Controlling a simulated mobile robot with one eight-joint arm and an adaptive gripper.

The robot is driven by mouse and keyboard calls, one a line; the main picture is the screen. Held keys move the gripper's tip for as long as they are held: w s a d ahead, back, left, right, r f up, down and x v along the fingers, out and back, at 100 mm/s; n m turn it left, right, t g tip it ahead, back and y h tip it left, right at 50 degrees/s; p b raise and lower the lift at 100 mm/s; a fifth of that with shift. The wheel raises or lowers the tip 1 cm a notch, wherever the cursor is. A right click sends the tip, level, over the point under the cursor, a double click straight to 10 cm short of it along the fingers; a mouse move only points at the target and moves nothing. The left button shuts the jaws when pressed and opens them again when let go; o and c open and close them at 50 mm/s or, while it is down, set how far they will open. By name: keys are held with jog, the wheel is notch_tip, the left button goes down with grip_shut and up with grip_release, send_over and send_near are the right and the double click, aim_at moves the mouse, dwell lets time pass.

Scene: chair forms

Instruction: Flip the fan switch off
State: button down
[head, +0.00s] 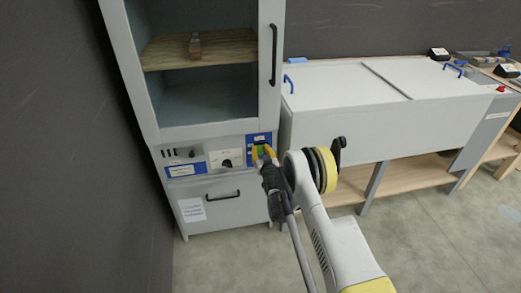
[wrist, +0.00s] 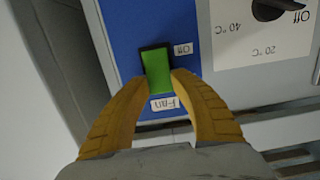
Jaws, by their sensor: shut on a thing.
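The fan switch (wrist: 157,72) is a green rocker in a dark frame on a blue panel (wrist: 120,35). A "Fan" label (wrist: 168,103) and an "Off" label (wrist: 183,49) sit beside it, upside down in the wrist view. My gripper (wrist: 160,84) has its two yellow fingertips at the two sides of the switch's lower half in that view, closed on it. In the head view my gripper (head: 263,153) reaches the blue panel below the cabinet's glass door, and its fingers partly cover the switch. I cannot tell which way the rocker is tilted.
A white dial plate (head: 226,159) with a temperature knob sits left of the switch in the head view. A lower door with a dark handle (head: 223,196) is below. A grey chest (head: 385,105) stands close on the right. A dark wall (head: 70,150) is on the left.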

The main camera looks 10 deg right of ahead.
jog(key=c, duration=1.1)
grip_release()
jog(key=shift+o, duration=0.2)
